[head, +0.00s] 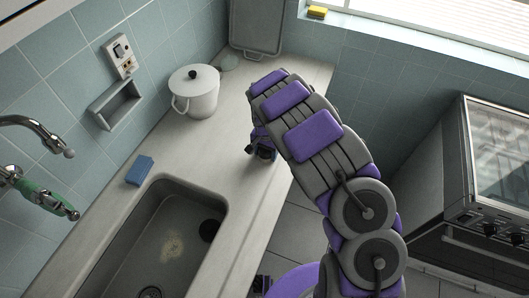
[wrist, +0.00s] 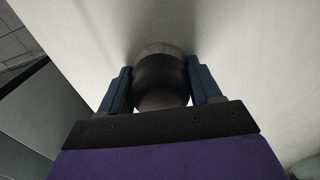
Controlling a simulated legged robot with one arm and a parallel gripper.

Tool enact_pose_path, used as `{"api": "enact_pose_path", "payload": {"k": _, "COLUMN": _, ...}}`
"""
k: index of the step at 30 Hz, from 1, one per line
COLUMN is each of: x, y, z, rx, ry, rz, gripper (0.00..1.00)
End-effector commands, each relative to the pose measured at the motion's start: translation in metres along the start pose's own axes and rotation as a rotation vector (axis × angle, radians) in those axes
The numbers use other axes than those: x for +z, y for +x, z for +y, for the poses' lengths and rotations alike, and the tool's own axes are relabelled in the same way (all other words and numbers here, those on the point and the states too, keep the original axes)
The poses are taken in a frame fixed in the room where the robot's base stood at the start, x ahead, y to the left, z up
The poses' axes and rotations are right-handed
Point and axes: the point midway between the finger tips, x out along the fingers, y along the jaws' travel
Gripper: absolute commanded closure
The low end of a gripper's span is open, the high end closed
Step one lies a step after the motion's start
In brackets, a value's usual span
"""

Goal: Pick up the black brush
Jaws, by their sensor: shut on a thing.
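The black brush (wrist: 160,72) shows in the wrist view as a dark rounded body with a paler band at its far end. It sits between the two blue fingers of my gripper (wrist: 159,84), which are shut on it from both sides. The brush is hard to make out there, being small and dark against the gripper. I cannot tell whether it still touches the counter.
The sink (head: 165,237) lies at the lower left, with a blue sponge (head: 139,170) by its corner. A white lidded pot (head: 194,92) stands by the tiled wall. A grey tray (head: 257,24) leans at the back. An oven (head: 490,160) stands at the right across the floor.

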Motion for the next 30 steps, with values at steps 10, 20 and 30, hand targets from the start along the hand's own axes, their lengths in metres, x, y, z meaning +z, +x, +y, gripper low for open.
{"api": "enact_pose_path", "payload": {"k": 10, "x": 0.002, "y": 0.001, "z": -0.004, "rx": 0.005, "ry": 0.0, "rz": 0.003, "gripper": 0.68}}
{"api": "enact_pose_path", "payload": {"k": 20, "x": 0.001, "y": -0.011, "z": -0.003, "rx": 0.001, "ry": 0.001, "rz": 0.004, "gripper": 0.68}}
{"api": "enact_pose_path", "payload": {"k": 30, "x": 0.001, "y": -0.038, "z": 0.013, "rx": 0.004, "ry": 0.003, "rz": 0.002, "gripper": 0.68}}
